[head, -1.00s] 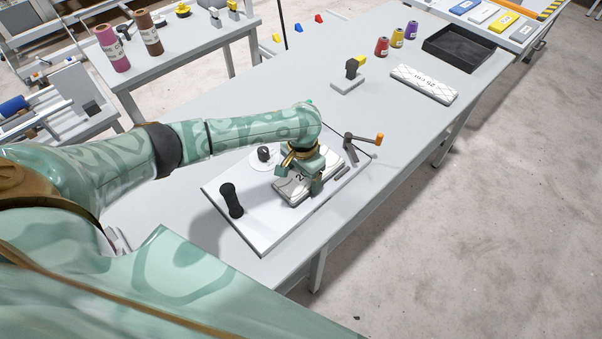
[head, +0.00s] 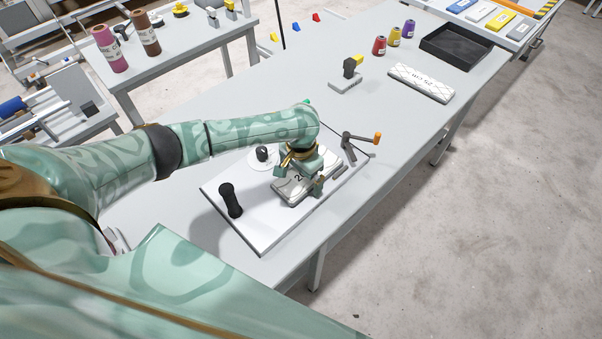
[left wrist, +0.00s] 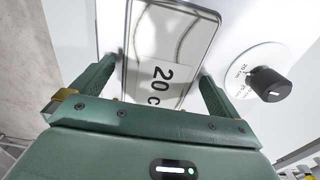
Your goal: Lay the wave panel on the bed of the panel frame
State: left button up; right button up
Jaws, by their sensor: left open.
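The wave panel (head: 291,190), a pale padded slab with curved lines and a "20 c..." label, lies on the white panel frame (head: 262,225). It also shows in the left wrist view (left wrist: 172,38), with curved lines along its length. My left gripper (head: 300,180) is open over the panel, with one finger on each side of it. In the left wrist view the fingers (left wrist: 157,70) stand beside the panel's long edges; I cannot tell whether they touch. The gripper hides part of the panel and bed. My right gripper is out of view.
The frame carries a black handle (head: 230,200), a dial with a black knob (head: 262,153) and an orange-tipped lever (head: 362,139) close to my gripper. A "25 cm" diamond-patterned panel (head: 421,83), thread spools (head: 393,37) and a black tray (head: 456,47) stand farther back.

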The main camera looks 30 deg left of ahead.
pick_arm(q)
notch_tip(320, 180, up, 16)
jog(key=p, duration=0.6)
jog(key=shift+d, duration=0.1)
